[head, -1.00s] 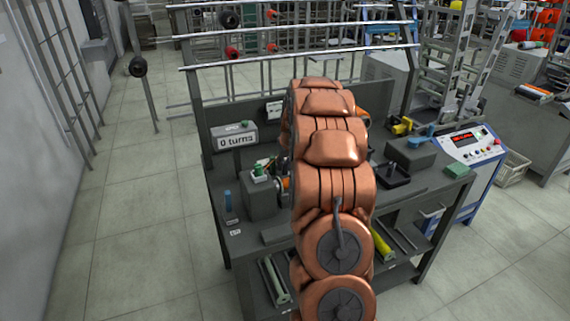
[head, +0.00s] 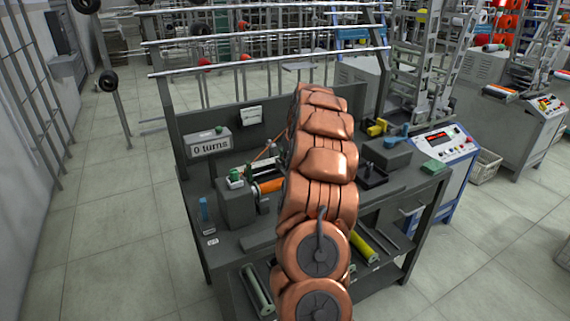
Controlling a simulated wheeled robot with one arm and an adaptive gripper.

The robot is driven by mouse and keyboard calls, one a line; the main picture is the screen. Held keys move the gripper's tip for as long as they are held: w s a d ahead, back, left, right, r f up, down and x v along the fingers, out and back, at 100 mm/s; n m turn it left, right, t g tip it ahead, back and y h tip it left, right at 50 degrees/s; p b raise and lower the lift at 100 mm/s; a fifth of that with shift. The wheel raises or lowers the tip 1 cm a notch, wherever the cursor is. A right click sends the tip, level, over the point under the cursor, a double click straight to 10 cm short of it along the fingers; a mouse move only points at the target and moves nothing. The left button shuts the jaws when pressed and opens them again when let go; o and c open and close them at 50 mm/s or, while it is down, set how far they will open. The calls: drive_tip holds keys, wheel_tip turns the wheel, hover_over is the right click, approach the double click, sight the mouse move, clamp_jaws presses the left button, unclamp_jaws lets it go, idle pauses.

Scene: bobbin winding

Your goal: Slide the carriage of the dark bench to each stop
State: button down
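The dark bench (head: 195,245) stands in the middle, with a counter box reading "0 turns" (head: 209,145) at its back left. A dark winder block (head: 233,205) with a green button (head: 236,176) holds one end of an orange roll (head: 270,185). A thin reddish line runs up from near the roll towards my arm. My copper-coloured arm reaches over the bench and covers its middle. My gripper is hidden behind the arm. I cannot make out the carriage or its stops; they may be behind the arm.
Right of my arm are a dark tray (head: 372,174), a dark box with a blue part (head: 388,157) and a green block (head: 435,167). A blue-white control cabinet (head: 450,148) stands at the bench's right.

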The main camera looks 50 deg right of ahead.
drive_tip(key=c, duration=1.1)
unclamp_jaws()
drive_tip(key=shift+r, duration=0.1)
drive_tip(key=v, duration=1.1)
drive_tip(key=shift+s+a+r, duration=0.1)
drive_tip(key=shift+s+r, duration=0.05)
drive_tip(key=shift+r, duration=0.25)
